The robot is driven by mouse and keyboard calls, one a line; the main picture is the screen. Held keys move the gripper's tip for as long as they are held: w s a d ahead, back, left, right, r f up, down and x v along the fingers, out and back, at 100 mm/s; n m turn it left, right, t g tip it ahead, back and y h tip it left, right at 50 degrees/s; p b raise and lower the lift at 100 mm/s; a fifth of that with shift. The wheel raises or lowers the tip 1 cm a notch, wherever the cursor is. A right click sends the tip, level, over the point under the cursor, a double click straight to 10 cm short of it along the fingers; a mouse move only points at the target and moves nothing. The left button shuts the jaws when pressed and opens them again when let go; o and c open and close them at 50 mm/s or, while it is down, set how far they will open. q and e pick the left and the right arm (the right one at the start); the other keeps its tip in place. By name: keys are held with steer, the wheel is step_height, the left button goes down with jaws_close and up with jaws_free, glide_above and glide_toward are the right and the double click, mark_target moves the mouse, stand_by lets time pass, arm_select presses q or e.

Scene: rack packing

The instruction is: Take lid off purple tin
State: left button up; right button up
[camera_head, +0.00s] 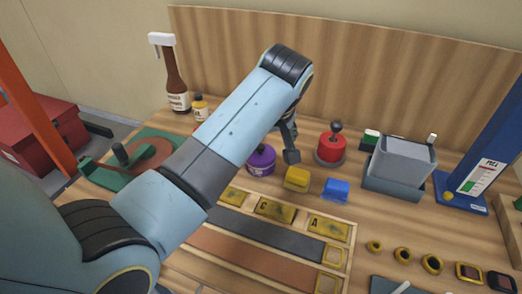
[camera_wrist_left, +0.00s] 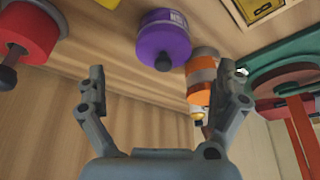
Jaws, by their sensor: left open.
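The purple tin (camera_head: 261,161) stands on the workbench, its top partly hidden behind my left arm and gripper in the head view. In the left wrist view the purple tin (camera_wrist_left: 168,22) has a pale label and a purple lid (camera_wrist_left: 164,45) with a dark round knob (camera_wrist_left: 163,62). The lid sits on the tin. My left gripper (camera_head: 289,146) is open and empty, close to the tin. In the left wrist view its fingers (camera_wrist_left: 163,76) are spread wide, with the knob between them in the picture and apart from both. My right gripper is not in view.
A red tin (camera_head: 331,149) with a knob stands to the right. A yellow block (camera_head: 297,178) and blue block (camera_head: 336,190) lie in front. An orange-labelled bottle (camera_wrist_left: 202,75) is beside the purple tin. A wooden rack (camera_head: 345,232) lies nearer; a grey bin (camera_head: 393,186) stands right.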

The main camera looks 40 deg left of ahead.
mark_target(261, 148)
arm_select(q)
steer(key=x, duration=0.4)
steer(key=shift+s+a+f+p, duration=0.15)
steer(key=shift+a+f+p, duration=0.1)
steer(key=shift+a+p, duration=0.15)
steer(key=shift+f, duration=0.25)
steer(key=c, duration=1.1)
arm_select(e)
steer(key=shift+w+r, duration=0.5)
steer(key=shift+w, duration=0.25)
arm_select(q)
steer(key=shift+r, duration=0.15)
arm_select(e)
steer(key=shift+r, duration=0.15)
